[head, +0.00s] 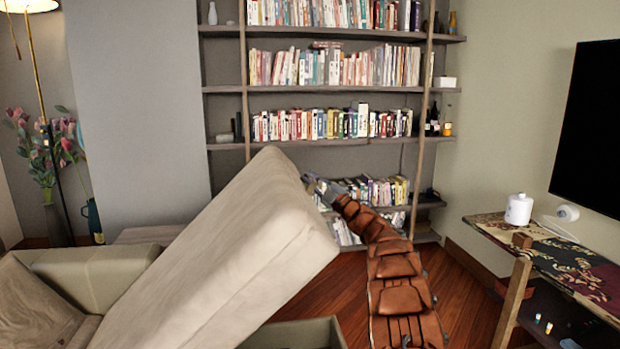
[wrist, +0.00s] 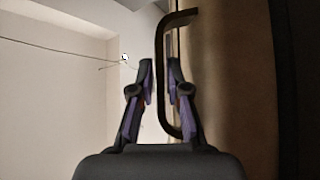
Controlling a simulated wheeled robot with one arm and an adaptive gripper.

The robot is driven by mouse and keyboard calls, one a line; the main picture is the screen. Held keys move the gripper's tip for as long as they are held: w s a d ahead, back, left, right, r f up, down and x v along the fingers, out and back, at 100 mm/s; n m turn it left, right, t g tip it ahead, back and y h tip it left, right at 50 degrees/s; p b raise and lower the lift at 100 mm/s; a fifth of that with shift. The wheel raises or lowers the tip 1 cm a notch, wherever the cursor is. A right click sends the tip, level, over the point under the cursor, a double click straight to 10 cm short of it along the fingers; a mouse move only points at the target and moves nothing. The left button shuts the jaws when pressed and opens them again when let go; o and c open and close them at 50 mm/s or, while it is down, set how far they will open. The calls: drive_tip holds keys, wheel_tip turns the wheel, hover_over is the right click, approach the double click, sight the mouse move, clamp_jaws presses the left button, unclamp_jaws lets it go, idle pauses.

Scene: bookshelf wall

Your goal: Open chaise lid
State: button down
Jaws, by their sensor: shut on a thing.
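The chaise lid (head: 255,240) is a thick beige cushion panel. It stands raised at a steep tilt, with its upper end towards the bookshelf. Below it, the rim of the open chaise base (head: 295,333) shows at the bottom edge. My gripper (head: 318,185) is at the far side of the lid's raised end, partly hidden by it. In the wrist view, my gripper (wrist: 160,82) has its fingers on either side of a dark bar handle (wrist: 160,45) and is shut on it. The handle is beside a brown panel surface (wrist: 225,80).
A bookshelf (head: 335,90) full of books stands behind the lid. A side table (head: 565,255) with a white canister (head: 519,209) is at the right, below a dark screen (head: 590,125). Wooden floor (head: 465,305) is free between my arm and that table. Sofa cushions (head: 85,275) are at the left.

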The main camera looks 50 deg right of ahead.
drive_tip(key=shift+d, duration=0.1)
drive_tip(key=c, duration=1.4)
unclamp_jaws()
drive_tip(key=shift+s, duration=0.1)
drive_tip(key=v, duration=1.1)
drive_tip(key=shift+s+f, duration=0.15)
drive_tip(key=shift+s, duration=0.2)
